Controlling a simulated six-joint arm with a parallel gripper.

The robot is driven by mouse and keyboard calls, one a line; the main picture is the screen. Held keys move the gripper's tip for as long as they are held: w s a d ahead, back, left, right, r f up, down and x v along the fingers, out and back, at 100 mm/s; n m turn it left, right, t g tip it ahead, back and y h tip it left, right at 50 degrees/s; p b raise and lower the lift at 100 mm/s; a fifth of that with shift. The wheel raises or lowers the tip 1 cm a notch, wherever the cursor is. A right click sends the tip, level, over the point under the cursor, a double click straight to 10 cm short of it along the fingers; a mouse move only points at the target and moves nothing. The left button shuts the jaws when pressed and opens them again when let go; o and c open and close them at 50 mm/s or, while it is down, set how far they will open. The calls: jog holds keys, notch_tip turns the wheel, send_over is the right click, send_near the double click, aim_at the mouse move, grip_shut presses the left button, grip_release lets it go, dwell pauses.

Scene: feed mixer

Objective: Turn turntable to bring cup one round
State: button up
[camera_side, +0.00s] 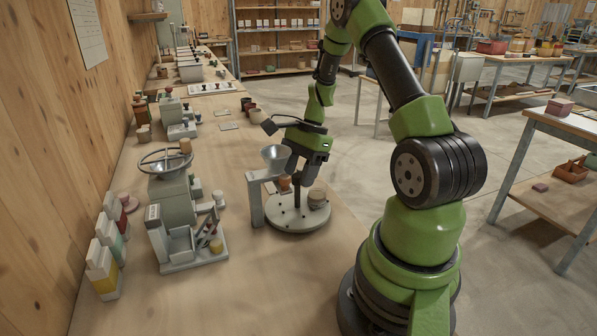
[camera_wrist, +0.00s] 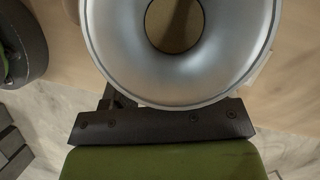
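The turntable (camera_side: 285,222) is a pale round disc on the bench, with a dark upright post (camera_side: 297,197) at its middle. A reddish-brown cup (camera_side: 284,183) stands on its far left part. I cannot tell which is cup one. My gripper (camera_side: 299,181) points down over the turntable, its fingers at the top of the post between the two cups. The side view is too small to show whether the fingers touch or grip the post. In the wrist view the fingertips are hidden.
A metal funnel (camera_side: 274,153) on a grey stand (camera_side: 256,200) rises close to the left of my gripper; it fills the upper wrist view (camera_wrist: 115,60). A grey machine with a handwheel (camera_side: 167,160) stands farther left. Bare bench lies in front of the turntable.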

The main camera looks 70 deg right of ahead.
jog(key=v, duration=1)
jog(key=x, duration=1)
jog(key=shift+d+f, duration=0.1)
jog(key=shift+f, duration=0.1)
jog(key=shift+c, duration=0.5)
